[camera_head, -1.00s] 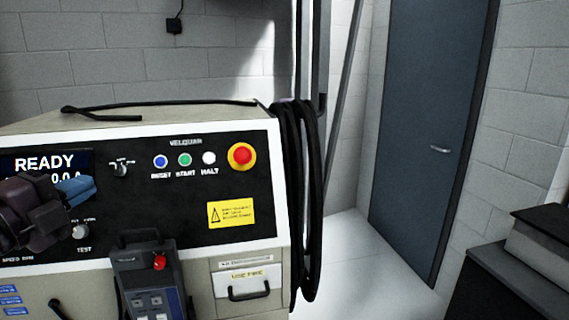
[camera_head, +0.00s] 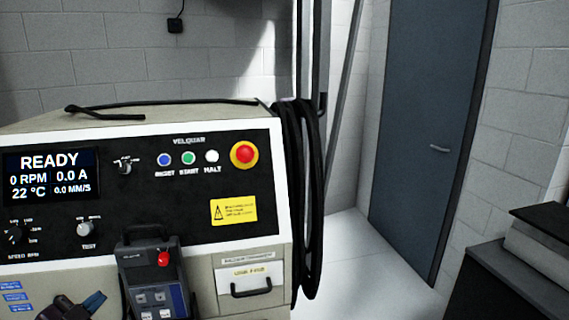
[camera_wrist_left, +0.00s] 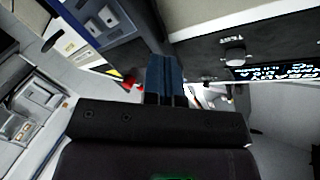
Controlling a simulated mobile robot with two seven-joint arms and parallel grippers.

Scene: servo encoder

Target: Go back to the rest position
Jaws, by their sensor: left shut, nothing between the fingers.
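My left gripper (camera_head: 92,302) shows at the bottom left of the head view, low in front of the machine's lower front. Its blue fingers (camera_wrist_left: 165,80) are together in the left wrist view, with nothing between them. The machine panel (camera_head: 130,225) stands before me, with a display (camera_head: 48,175) reading READY, 0 RPM and 0.0 A. A handheld pendant (camera_head: 155,275) with a red button hangs on the panel's front, to the right of the gripper. My right gripper does not show.
A red emergency button (camera_head: 243,154) and a test knob (camera_head: 87,229) are on the panel. Black cables (camera_head: 308,200) hang at the machine's right side. A dark cabinet (camera_head: 500,285) stands at the right, with clear floor (camera_head: 350,255) between. A blue door (camera_head: 430,120) is behind.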

